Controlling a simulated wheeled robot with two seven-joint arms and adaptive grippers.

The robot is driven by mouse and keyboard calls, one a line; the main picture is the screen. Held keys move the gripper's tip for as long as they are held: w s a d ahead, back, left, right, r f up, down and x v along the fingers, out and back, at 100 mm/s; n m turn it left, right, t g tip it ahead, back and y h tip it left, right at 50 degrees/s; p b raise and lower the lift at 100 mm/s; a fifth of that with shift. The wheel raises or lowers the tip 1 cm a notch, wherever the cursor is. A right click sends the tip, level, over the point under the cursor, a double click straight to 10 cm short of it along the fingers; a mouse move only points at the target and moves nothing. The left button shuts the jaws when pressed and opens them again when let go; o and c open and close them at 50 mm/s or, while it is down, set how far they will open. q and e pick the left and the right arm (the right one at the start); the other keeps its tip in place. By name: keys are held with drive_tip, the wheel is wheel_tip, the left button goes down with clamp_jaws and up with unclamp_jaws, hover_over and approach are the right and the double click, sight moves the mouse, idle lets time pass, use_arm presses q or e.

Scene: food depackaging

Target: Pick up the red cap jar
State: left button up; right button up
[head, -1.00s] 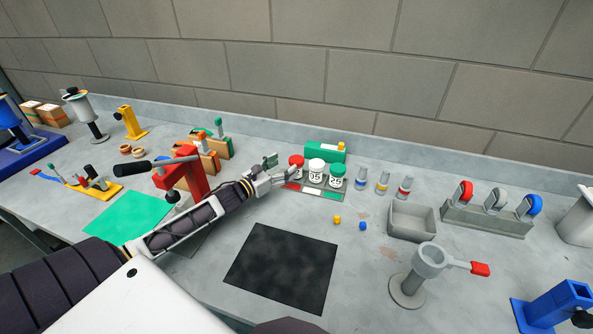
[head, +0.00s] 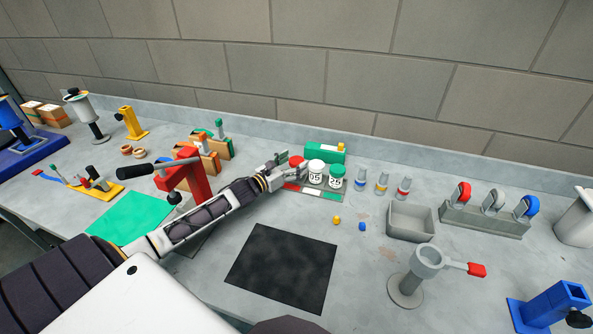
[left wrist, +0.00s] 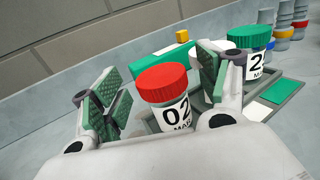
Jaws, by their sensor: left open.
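The red cap jar (left wrist: 166,95) stands upright between the two open fingers of my left gripper (left wrist: 160,100) in the left wrist view. Its white label reads "02". In the head view the red cap (head: 296,161) shows just beyond my left gripper (head: 287,168), which hides most of the jar. A white cap jar (head: 316,172) and a green cap jar (head: 336,177) stand to its right. My right gripper is not in view.
The jars stand in a grey tray with coloured patches (head: 312,191). Small bottles (head: 382,183) and a grey bin (head: 411,222) stand to the right. A red press (head: 187,176) is left of my arm.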

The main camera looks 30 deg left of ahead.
use_arm(q)
drive_tip(key=shift+w+d, duration=0.1)
drive_tip(key=shift+w, duration=0.25)
idle(0.3)
drive_tip(key=c, duration=1.1)
